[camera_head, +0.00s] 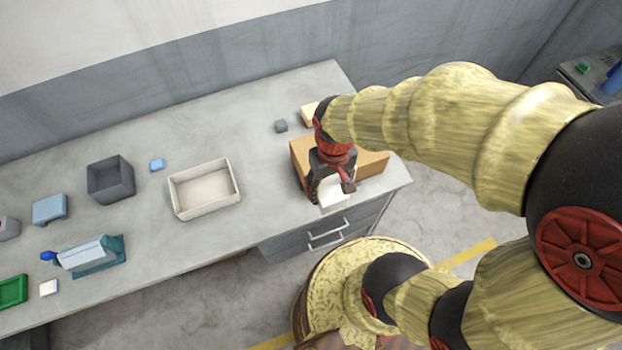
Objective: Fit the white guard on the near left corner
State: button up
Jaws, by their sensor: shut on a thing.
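The white guard (334,195) is in my gripper (331,184), which points down and is shut on it. The guard is at the near side of an orange-tan box (372,166), toward its left end. The box stands near the right end of the grey bench. My gripper covers the near left corner of the box and part of the guard. I cannot tell whether the guard touches the box or sits around the corner.
A beige block (308,113) and a small dark grey cube (281,126) lie behind the box. A cream tray (204,188), a dark grey bin (111,179) and blue items stand to the left. The bench (262,205) is clear between tray and box.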

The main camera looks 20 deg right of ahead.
jog(key=w+f, duration=0.3)
jog(key=w, duration=0.1)
jog(key=w+f, duration=0.3)
jog(key=w, duration=0.1)
jog(key=w+f, duration=0.2)
jog(key=w, duration=0.2)
jog(key=shift+w+d+f, duration=0.1)
jog(key=shift+w+f, duration=0.05)
jog(key=shift+f, duration=0.25)
jog(key=shift+w+f, duration=0.25)
jog(key=shift+f, duration=1.6)
jog(key=shift+b, duration=0.3)
jog(key=shift+f, duration=0.4)
jog(key=shift+f+b, duration=0.2)
jog(key=shift+b, duration=0.2)
jog(key=o, duration=1.1)
jog(key=shift+o, duration=0.2)
